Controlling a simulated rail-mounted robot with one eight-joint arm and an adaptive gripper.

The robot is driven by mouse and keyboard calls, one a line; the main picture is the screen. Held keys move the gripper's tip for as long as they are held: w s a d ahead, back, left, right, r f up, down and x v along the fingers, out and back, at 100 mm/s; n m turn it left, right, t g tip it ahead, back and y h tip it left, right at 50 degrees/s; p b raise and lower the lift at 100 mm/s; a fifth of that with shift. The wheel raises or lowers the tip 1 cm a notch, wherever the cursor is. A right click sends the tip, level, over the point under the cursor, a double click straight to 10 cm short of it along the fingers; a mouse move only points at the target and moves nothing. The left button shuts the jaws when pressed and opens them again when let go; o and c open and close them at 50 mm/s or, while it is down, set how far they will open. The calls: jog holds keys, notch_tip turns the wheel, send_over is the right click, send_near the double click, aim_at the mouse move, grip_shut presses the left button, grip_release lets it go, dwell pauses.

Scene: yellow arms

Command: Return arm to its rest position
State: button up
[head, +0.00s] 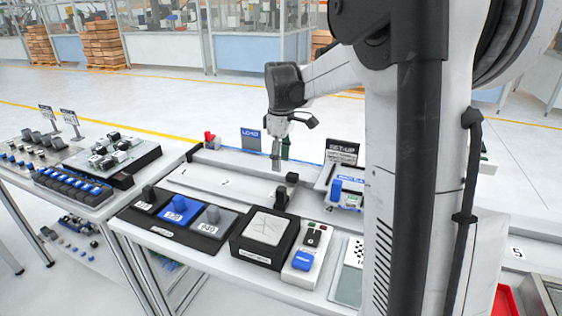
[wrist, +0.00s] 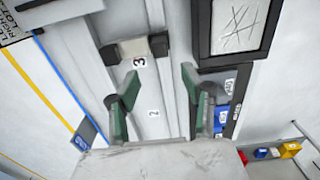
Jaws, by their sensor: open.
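My gripper (head: 277,160) hangs fingers-down over the long pale track on the bench in the head view. In the wrist view my gripper (wrist: 160,78) has its two green-padded fingers spread, with no object held between them. A pale block between dark end pieces (wrist: 137,48), beside a 3, lies beyond the fingertips. My arm is bent, and my gripper is out over the bench. The rest position is not marked in either view.
A black tray (head: 150,226) with several knobbed pieces and a black box with a scratched plate (head: 265,228) stand along the near bench edge. A blue-and-white fixture (head: 347,190) and a SET-UP sign (head: 342,151) stand to the right. A second bench (head: 20,172) is at left.

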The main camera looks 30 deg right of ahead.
aim_at(280, 188)
notch_tip(280, 188, down, 12)
jog(key=shift+f, duration=0.1)
jog(key=shift+w+a, duration=0.1)
jog(key=shift+w, duration=0.05)
dwell(0.6)
